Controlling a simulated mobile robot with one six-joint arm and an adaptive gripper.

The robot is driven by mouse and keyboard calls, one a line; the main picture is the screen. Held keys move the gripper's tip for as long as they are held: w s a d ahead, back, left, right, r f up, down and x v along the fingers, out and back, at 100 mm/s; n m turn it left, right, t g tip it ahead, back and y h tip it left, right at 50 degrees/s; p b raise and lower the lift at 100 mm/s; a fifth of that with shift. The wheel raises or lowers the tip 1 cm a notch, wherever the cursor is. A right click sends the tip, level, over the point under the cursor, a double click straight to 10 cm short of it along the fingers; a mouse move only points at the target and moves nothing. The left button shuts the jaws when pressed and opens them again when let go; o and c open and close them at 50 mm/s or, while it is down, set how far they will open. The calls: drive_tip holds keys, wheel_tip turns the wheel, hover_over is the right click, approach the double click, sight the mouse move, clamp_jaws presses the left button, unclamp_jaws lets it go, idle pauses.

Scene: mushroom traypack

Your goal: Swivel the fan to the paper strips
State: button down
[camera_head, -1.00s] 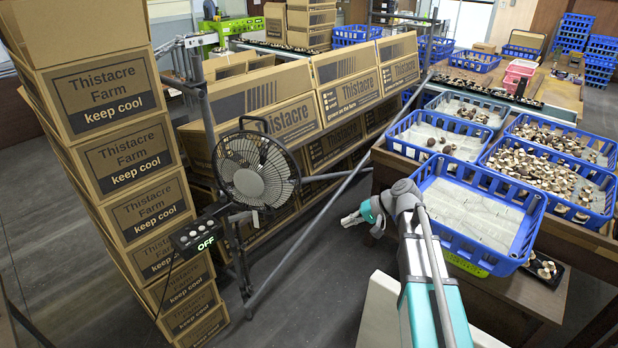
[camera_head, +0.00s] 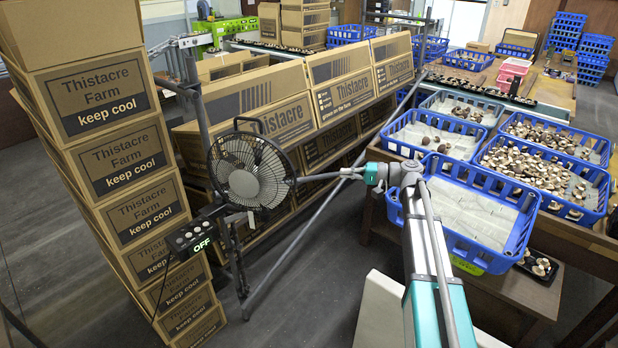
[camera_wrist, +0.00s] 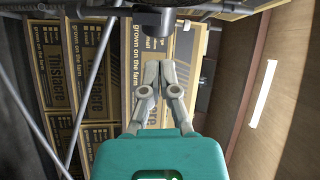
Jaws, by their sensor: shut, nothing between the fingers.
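The black round fan (camera_head: 243,184) stands on a stand left of the middle in the head view, its caged face toward the camera. A control box (camera_head: 190,238) showing "OFF" sits below it at left. My gripper (camera_head: 343,172) is shut and empty, right of the fan and apart from it, pointing left in front of a grey bar. In the wrist view my gripper's fingertips (camera_wrist: 160,64) are together, below a dark grey cylindrical part (camera_wrist: 155,20) that I cannot identify. I cannot make out the paper strips.
Tall stacked cartons (camera_head: 110,100) stand at left, and a row of cartons (camera_head: 285,120) lies behind the fan. A long grey bar (camera_head: 325,203) slants across the middle. Blue crates (camera_head: 480,243) of mushrooms fill the right-hand table. The grey floor in front is open.

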drive_tip(key=shift+a, duration=0.1)
drive_tip(key=s+a+f+b, duration=0.1)
drive_tip(key=a, duration=1.2)
drive_tip(key=shift+f, duration=0.15)
drive_tip(key=shift+s+d, duration=0.15)
drive_tip(key=shift+d, duration=0.1)
